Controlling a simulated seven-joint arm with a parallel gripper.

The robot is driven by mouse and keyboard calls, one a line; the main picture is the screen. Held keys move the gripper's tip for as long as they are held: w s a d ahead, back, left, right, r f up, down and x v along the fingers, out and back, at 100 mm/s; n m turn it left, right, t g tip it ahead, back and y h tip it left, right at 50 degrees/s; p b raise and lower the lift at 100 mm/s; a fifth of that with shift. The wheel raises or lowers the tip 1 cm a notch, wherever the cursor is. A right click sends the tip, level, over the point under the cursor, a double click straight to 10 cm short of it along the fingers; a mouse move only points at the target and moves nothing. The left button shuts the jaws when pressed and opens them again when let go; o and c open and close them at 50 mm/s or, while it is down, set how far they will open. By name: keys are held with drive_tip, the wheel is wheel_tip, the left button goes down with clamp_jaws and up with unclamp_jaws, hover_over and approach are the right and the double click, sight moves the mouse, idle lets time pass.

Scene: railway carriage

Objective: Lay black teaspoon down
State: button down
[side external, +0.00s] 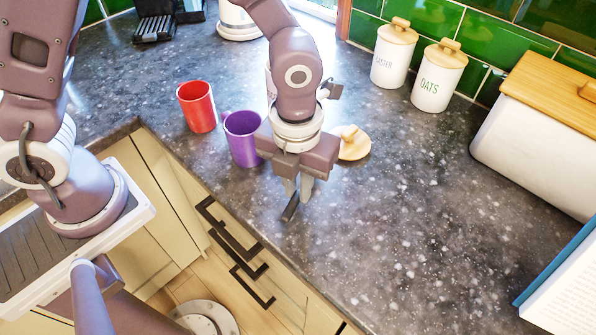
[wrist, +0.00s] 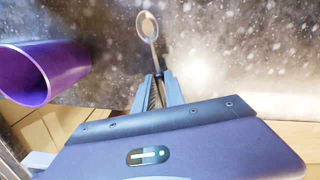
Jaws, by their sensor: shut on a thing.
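My gripper (side external: 297,192) is over the dark countertop, near its front edge, pointing down. It is shut on the black teaspoon. In the side view a short dark length of the teaspoon (side external: 290,208) shows at the fingertips; the rest is hidden behind the fingers. In the wrist view the gripper (wrist: 158,88) holds the handle, and the teaspoon's pale, shiny bowl (wrist: 149,26) points away toward the back of the counter. The teaspoon is low over the counter; I cannot tell whether it touches.
A purple cup (side external: 242,142) stands just left of my gripper, with a red cup (side external: 197,107) beyond it. A wooden lid (side external: 356,150) lies behind the gripper. White canisters (side external: 436,82) and a bread bin (side external: 530,140) stand at the back right. The counter (side external: 400,220) to the right is clear.

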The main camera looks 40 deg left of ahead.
drive_tip(key=shift+f, duration=0.55)
drive_tip(key=c, duration=1.3)
unclamp_jaws()
wheel_tip(320, 180, up, 7)
drive_tip(key=shift+s+r, duration=0.1)
